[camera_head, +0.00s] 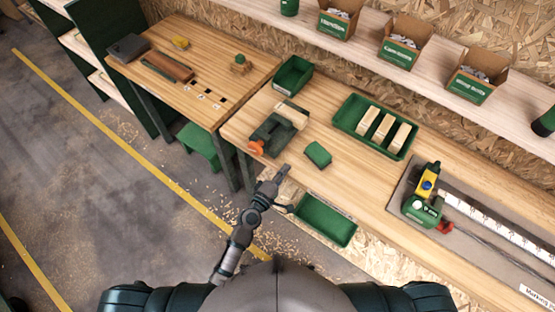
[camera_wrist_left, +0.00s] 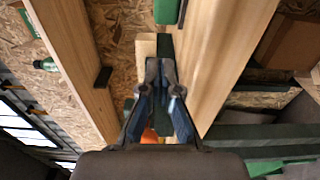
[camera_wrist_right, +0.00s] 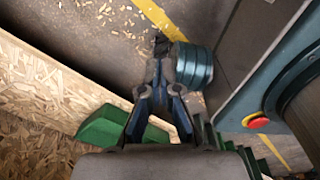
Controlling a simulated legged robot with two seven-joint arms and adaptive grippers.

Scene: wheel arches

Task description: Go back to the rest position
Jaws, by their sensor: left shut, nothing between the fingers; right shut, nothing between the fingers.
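My left gripper (camera_head: 282,174) is at the front edge of the workbench (camera_head: 400,222) in the head view, just in front of a dark green vise (camera_head: 268,132). In the left wrist view its fingers (camera_wrist_left: 161,68) are together with nothing between them. The vise has an orange handle (camera_head: 256,147) and a pale wooden block (camera_head: 291,115) at its jaws. My right gripper (camera_wrist_right: 165,65) shows in the right wrist view, shut and empty, above the floor. I cannot make it out in the head view.
A small green block (camera_head: 318,153) lies beside the vise. A green tray (camera_head: 350,126) holds wooden blocks. An open green bin (camera_head: 326,220) hangs at the front edge. A yellow and green tool (camera_head: 424,200) stands at right. Open floor (camera_head: 110,190) lies left.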

